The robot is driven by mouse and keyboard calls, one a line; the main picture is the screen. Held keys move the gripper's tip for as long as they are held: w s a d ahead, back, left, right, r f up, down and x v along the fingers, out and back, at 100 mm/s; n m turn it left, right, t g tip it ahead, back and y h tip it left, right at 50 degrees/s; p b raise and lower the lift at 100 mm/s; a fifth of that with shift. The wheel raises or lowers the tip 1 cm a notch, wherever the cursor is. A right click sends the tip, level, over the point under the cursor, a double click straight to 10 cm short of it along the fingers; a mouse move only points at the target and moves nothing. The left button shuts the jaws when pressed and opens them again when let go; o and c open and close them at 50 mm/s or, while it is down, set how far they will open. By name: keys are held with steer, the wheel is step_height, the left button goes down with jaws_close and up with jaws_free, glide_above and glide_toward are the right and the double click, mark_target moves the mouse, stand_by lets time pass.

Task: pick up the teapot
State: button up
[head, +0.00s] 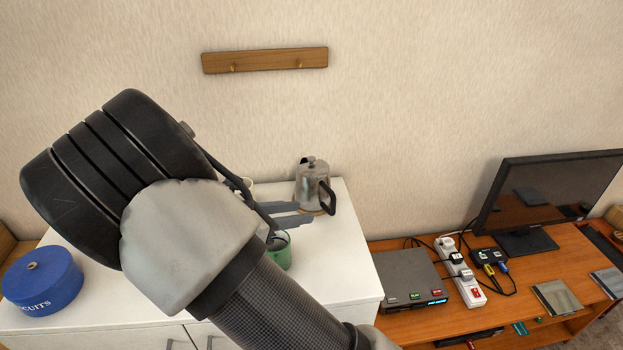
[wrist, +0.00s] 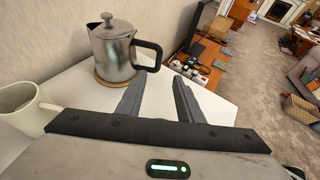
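The teapot, a metal pot with a knobbed lid and a black handle, stands upright on a round wooden mat on the white cabinet top in the head view (head: 311,181). It also shows in the wrist view (wrist: 111,52), with its handle toward the right. My gripper (head: 303,214) is in front of the teapot in the head view. In the wrist view my gripper (wrist: 158,84) has its two fingers apart with nothing between them. The fingers point toward the handle side and do not appear to touch it. The mat (wrist: 103,81) shows only at its edge.
A green mug (head: 280,253) stands on the white cabinet (head: 345,258) close to my arm. A white mug (wrist: 22,110) is at the wrist view's left. A blue biscuit tin (head: 43,281) is at far left. A wooden desk with a monitor (head: 550,190) stands at right.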

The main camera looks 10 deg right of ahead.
mark_target(319, 191)
steer(key=x, duration=0.8)
steer(key=b+x, duration=0.1)
steer(key=x, duration=0.3)
steer(key=shift+w+a+r, duration=0.1)
steer(key=shift+w, duration=0.15)
steer(key=shift+b+x, duration=0.45)
steer(key=shift+x, duration=2.3)
steer(key=shift+r, duration=0.15)
steer(key=shift+s, duration=0.1)
jaws_close()
steer(key=shift+r, duration=0.1)
